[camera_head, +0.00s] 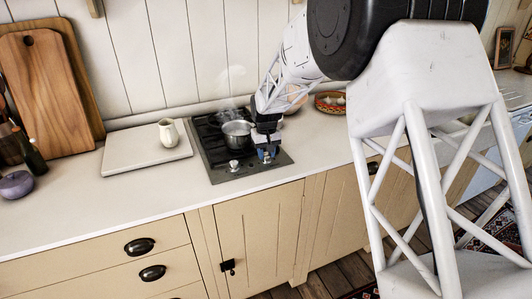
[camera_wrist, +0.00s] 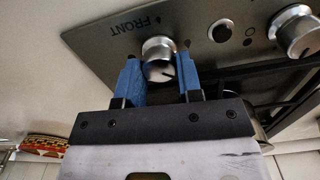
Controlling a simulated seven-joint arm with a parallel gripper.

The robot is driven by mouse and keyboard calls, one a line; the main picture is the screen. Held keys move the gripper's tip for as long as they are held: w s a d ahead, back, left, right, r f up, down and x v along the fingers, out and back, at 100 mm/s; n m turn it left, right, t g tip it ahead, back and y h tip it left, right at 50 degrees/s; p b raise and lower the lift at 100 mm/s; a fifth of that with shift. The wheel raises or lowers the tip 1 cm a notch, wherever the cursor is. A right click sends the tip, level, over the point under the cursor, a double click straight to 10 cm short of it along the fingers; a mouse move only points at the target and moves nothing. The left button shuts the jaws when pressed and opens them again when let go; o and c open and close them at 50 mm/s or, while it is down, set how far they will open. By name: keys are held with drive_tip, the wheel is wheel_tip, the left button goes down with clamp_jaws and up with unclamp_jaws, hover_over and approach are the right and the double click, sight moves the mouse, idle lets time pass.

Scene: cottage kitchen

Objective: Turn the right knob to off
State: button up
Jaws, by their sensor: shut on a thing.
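The right knob (camera_wrist: 158,50) is a round silver dial at the stove's front right corner. In the wrist view it sits between the two blue fingers of my gripper (camera_wrist: 158,72), which is shut on it. A dark mark shows on its lower side there. In the head view my gripper (camera_head: 267,154) is down at the knob and mostly hides it. The left knob (camera_head: 234,166) stands free; it also shows at the upper right of the wrist view (camera_wrist: 298,32). The dark stove (camera_head: 219,174) is set in the counter.
A steaming metal pot (camera_head: 238,132) stands on the stove, close left of my gripper. A patterned bowl (camera_head: 330,104) is behind to the right. A cream jug (camera_head: 168,133) stands on a pale board (camera_head: 125,157) to the left. The counter front (camera_head: 120,208) is clear.

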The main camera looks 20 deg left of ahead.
drive_tip(key=m, duration=0.4)
drive_tip(key=shift+m, duration=0.3)
drive_tip(key=m, duration=0.4)
drive_tip(key=shift+d, duration=0.1)
drive_tip(key=shift+m, duration=0.3)
drive_tip(key=o, duration=0.9)
drive_tip(key=shift+n, duration=0.6)
